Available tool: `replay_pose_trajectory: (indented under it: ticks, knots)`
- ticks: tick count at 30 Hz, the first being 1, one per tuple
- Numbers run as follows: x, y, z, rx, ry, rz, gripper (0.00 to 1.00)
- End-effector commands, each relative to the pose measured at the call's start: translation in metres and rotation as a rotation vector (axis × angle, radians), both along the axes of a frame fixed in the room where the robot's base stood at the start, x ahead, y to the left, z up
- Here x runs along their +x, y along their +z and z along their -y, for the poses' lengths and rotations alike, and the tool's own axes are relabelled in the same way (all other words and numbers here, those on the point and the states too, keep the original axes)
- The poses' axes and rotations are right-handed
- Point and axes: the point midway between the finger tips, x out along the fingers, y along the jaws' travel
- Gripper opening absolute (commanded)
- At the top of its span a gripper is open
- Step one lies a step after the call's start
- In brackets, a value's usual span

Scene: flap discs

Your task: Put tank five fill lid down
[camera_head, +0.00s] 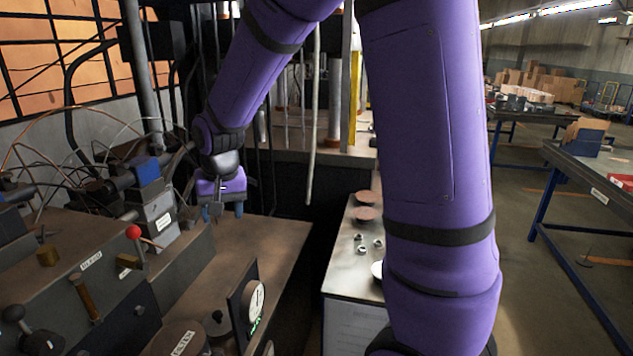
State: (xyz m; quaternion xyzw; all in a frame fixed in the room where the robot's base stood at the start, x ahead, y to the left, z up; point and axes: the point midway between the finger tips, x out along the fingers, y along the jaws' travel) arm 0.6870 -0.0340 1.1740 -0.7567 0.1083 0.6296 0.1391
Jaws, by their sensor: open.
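My gripper (226,209) hangs at the end of the purple arm, left of centre, above the brown top of the machine (235,250). Its fingers point down and are apart, with nothing seen between them. A round brown cap (183,339) with a small white label sits at the bottom edge, nearer the camera than my gripper and partly cut off. The label is too small to read surely. I cannot tell whether this cap is the tank five fill lid; no raised lid is clearly visible.
A red-knobbed lever (134,232), grey valve blocks (155,210) and a dial gauge (254,300) stand around the machine top. A white-topped bench (345,270) with brown discs (366,213) and small metal parts is right of it. My arm hides much of the right-centre.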

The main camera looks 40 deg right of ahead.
Motion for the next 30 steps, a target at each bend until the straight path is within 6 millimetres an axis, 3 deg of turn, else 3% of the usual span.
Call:
replay_pose_trajectory:
  ticks: [1, 6, 15, 24, 30]
  knots:
    - [-0.011, 0.016, 0.003, -0.002, 0.015, 0.021, 0.58]
    - [-0.051, 0.059, 0.011, -0.015, 0.071, 0.067, 0.58]
    - [-0.129, 0.112, 0.023, -0.047, 0.172, 0.15, 0.58]
    - [-0.209, 0.139, 0.031, -0.089, 0.27, 0.232, 0.58]
    - [-0.246, 0.143, 0.034, -0.112, 0.316, 0.267, 0.58]
